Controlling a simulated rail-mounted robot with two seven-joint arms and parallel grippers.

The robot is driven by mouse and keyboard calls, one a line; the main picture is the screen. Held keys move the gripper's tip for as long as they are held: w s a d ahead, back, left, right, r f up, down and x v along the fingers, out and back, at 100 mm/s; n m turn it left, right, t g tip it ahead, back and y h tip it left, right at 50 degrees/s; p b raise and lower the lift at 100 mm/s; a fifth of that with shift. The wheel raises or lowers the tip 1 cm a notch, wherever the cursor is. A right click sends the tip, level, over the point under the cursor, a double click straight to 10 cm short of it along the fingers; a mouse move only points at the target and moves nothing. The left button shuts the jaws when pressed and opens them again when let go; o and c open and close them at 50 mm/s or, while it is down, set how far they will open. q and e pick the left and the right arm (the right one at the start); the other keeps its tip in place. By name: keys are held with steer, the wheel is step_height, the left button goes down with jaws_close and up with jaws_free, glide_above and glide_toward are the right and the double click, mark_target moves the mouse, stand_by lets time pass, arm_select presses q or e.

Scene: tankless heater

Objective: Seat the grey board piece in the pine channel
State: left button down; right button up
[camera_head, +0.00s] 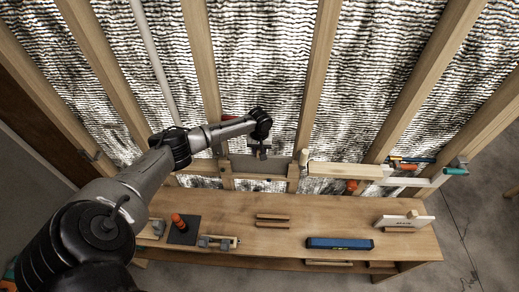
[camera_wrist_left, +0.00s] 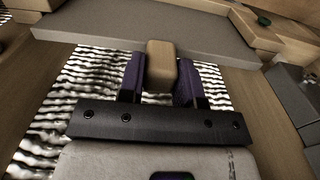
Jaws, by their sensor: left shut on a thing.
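The grey board piece (camera_head: 272,167) is a flat grey panel with a tan wooden knob (camera_wrist_left: 161,66) on it. My left gripper (camera_head: 262,153) is shut on that knob; its dark purple fingers flank it in the left wrist view (camera_wrist_left: 160,82). The board also spans the top of the left wrist view (camera_wrist_left: 100,38). The pine channel (camera_head: 226,176) is a light wood frame between two studs behind the bench, and the board is at it, between its side pieces. I cannot tell whether the board's lower edge is inside the groove. My right gripper is not in view.
A wooden bench (camera_head: 275,237) runs in front of the stud wall, with a blue level (camera_head: 340,243), wooden strips (camera_head: 272,220) and an orange-handled tool (camera_head: 179,222) on it. A pine shelf piece (camera_head: 345,171) and clamps stand right of the channel. The bench's middle has free room.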

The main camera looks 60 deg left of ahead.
arm_select(q)
steer(key=c, duration=1)
jaws_free()
steer(key=shift+o, duration=1.3)
steer(key=shift+r, duration=0.1)
steer(key=shift+r, duration=0.35)
step_height(320, 180, up, 13)
steer(key=b, duration=0.2)
steer(key=shift+f, duration=0.1)
